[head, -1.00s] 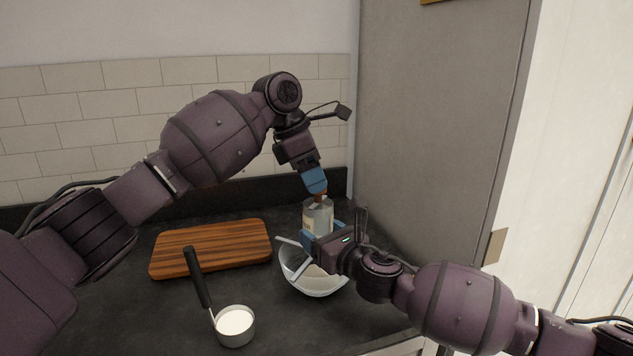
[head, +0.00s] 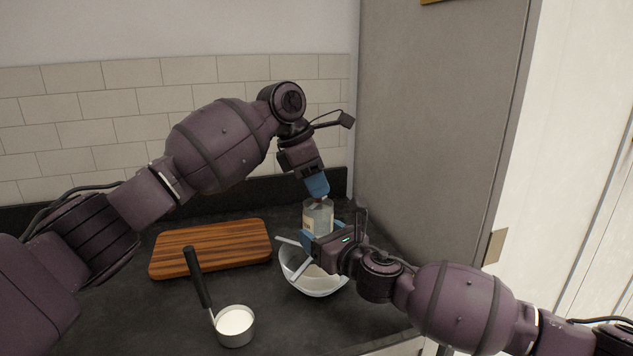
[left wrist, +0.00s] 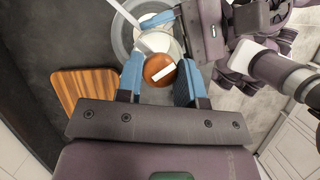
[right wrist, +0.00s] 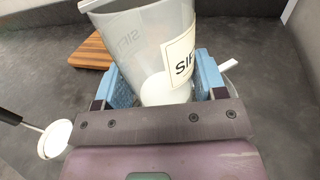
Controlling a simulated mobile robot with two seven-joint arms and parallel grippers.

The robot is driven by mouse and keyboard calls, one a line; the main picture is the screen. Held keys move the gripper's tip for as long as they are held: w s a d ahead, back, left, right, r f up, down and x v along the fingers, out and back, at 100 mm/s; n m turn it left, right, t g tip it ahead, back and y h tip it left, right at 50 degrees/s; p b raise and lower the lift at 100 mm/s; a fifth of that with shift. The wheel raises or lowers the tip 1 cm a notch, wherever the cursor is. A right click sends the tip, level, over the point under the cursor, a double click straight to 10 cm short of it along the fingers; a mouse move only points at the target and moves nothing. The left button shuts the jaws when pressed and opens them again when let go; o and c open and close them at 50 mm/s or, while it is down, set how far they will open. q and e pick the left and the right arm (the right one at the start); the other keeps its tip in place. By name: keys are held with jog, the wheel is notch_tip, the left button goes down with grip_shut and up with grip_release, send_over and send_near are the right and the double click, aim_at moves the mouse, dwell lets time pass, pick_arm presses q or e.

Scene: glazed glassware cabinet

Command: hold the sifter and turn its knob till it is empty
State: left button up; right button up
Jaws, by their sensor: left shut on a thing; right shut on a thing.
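The sifter (head: 318,216) is a clear upright cylinder with a pale label, held above the bowl. My right gripper (head: 308,243) is shut around its body; the right wrist view shows the sifter wall (right wrist: 140,40) between the blue fingers, with white powder low inside. My left gripper (head: 318,186) is directly above, fingers down, shut on the knob. The knob (left wrist: 154,64), a brown ball with a cream stripe, shows between the blue fingertips in the left wrist view; in the head view the fingers hide it.
A striped wooden board (head: 210,248) lies on the dark counter to the left. A metal cup (head: 235,338) of white powder with a black handle (head: 197,275) stands at the front. A tall grey panel (head: 430,130) rises close on the right.

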pick_arm(q)
jog(key=m+g, duration=0.1)
jog(key=m, duration=0.3)
jog(key=shift+g, duration=0.3)
jog(key=m+g, duration=0.1)
jog(key=m, duration=0.3)
jog(key=shift+w+m+g+y, duration=0.15)
jog(key=shift+m+g+y, duration=0.15)
jog(key=shift+g+y, duration=0.1)
jog(key=m, duration=0.2)
jog(key=m+g+y, duration=0.1)
jog(key=m, duration=0.1)
jog(key=shift+d+y, duration=0.1)
jog(key=shift+y, duration=0.2)
jog(key=shift+d+f+m+g+y, duration=0.15)
jog(key=shift+m+y, duration=0.15)
jog(key=shift+m, duration=0.7)
jog(key=shift+m+g+y, duration=0.15)
jog(key=shift+m+y, duration=0.15)
jog(key=shift+m, duration=1)
jog(key=o, duration=0.9)
